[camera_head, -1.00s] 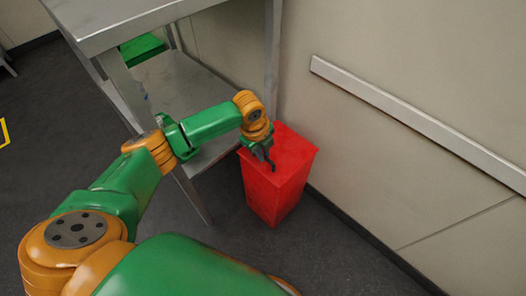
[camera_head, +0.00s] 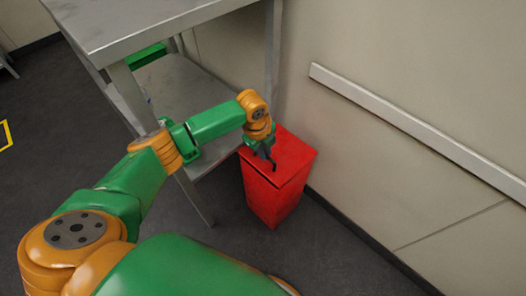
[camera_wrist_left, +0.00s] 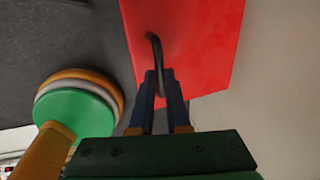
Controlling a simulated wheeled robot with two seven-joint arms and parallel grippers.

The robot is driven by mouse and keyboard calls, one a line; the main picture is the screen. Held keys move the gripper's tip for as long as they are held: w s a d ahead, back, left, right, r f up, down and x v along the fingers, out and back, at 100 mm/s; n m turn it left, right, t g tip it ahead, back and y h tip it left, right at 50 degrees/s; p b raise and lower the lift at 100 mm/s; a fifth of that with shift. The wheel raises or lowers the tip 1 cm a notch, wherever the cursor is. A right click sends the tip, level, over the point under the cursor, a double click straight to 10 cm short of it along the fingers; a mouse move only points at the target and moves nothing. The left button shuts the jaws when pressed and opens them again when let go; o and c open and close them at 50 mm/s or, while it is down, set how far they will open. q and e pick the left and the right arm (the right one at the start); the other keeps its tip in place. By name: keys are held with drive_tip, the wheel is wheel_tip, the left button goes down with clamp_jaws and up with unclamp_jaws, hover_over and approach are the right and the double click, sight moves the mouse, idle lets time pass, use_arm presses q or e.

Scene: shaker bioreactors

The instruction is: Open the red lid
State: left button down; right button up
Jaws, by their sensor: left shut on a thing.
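The red lid (camera_head: 294,152) tops a tall red bin (camera_head: 274,206) on the floor by the wall. A dark seam shows under the lid's front edge, and the lid looks slightly raised there. My left gripper (camera_head: 270,163) is over the lid's near left side. In the left wrist view my left gripper (camera_wrist_left: 161,82) is shut on a thin dark curved handle (camera_wrist_left: 154,45) at the red lid (camera_wrist_left: 203,48). The fingers hide part of the handle. My right gripper is not in view.
A grey metal table (camera_head: 135,22) with a lower shelf stands left of the bin, one leg close beside it. The wall (camera_head: 400,60) with a pale rail (camera_head: 415,122) is close on the right. Dark floor in front of the bin is clear.

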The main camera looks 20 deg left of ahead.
use_arm(q)
drive_tip(key=w+d+r, duration=0.2)
drive_tip(key=w+r, duration=0.3)
drive_tip(key=r, duration=0.2)
drive_tip(key=shift+w+d+p, duration=0.2)
drive_tip(key=shift+w+p, duration=0.15)
drive_tip(key=shift+w, duration=0.05)
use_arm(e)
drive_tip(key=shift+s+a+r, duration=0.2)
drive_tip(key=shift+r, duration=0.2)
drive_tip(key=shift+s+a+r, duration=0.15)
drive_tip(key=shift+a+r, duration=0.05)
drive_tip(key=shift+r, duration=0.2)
